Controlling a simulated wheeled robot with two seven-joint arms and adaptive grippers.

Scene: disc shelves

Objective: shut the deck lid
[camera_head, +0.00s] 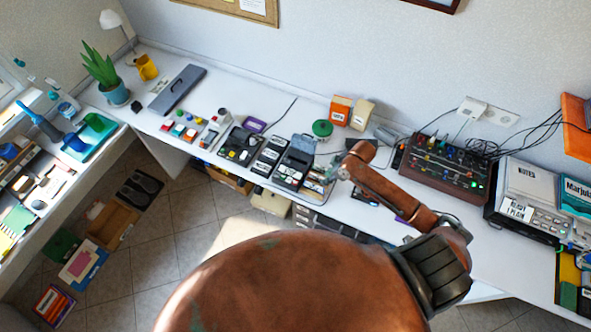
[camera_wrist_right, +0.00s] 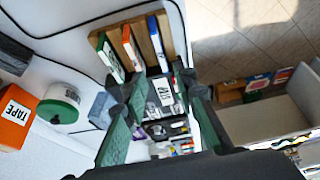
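The deck (camera_head: 290,172) is a dark boxy device on the white desk, just left of my right gripper. A grey panel that looks like its lid (camera_head: 303,144) stands raised at its back edge. My right gripper (camera_head: 328,172) is beside the deck's right side; at this size I cannot tell whether it touches. In the right wrist view, its two green-padded fingers (camera_wrist_right: 160,95) are spread, with a dark, white-labelled item showing between and beyond them. I cannot tell for sure which part of the deck that is. My left gripper is not in view.
A black device (camera_head: 240,146) and a row of labelled cases (camera_head: 269,156) stand left of the deck. Behind are a green-topped roll (camera_head: 322,128) and an orange box (camera_head: 340,110). A wooden rack (camera_wrist_right: 143,42) of cases is close to my right gripper. A mixer (camera_head: 445,165) stands right.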

